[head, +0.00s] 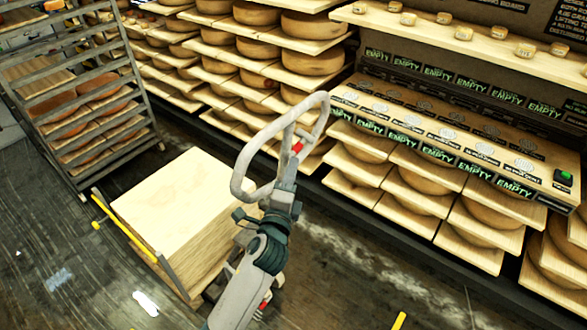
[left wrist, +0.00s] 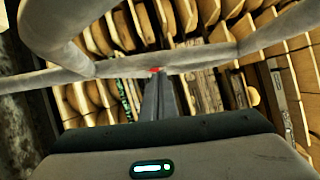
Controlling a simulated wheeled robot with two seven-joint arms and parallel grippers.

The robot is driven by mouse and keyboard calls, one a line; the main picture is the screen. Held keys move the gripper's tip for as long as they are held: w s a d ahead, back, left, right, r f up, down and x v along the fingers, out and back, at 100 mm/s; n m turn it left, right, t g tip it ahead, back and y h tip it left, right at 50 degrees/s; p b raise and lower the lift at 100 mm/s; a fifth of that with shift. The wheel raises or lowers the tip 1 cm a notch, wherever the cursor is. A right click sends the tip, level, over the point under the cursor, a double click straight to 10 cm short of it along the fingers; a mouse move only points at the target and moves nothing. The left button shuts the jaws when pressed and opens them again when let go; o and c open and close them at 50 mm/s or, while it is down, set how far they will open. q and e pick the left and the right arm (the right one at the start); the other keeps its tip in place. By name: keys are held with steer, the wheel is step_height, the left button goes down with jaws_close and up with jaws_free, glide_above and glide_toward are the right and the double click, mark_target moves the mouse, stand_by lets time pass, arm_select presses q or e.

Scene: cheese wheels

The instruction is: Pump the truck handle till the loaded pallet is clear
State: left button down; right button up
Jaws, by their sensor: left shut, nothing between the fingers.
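The truck handle (head: 245,165) is a grey loop standing upright in the middle of the head view, with a small red piece on it. It crosses the top of the left wrist view (left wrist: 205,60). My left gripper (head: 290,168) is at the handle, its fingers shut and empty. In the left wrist view its fingertips (left wrist: 158,78) are together, just below the red piece. I cannot tell if they touch the handle. The loaded pallet carries a square stack of pale boards (head: 165,195) left of my arm. The pallet's underside is mostly hidden. My right gripper is not in view.
A metal rack (head: 75,100) with orange cheese wheels stands at upper left. Shelves of cheese wheels (head: 312,62) line the back and right. A yellow bar (head: 118,222) runs beside the stack. Dark floor (head: 60,240) is open at lower left, with a white patch on it.

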arm_select(q)
steer(key=w+a+r+p, duration=0.1)
steer(key=w+a+p, duration=0.1)
steer(key=w+a, duration=0.2)
steer(key=a, duration=0.2)
steer(key=shift+w+a+r, duration=0.2)
steer(key=shift+w+a, duration=0.1)
steer(key=shift+w, duration=0.05)
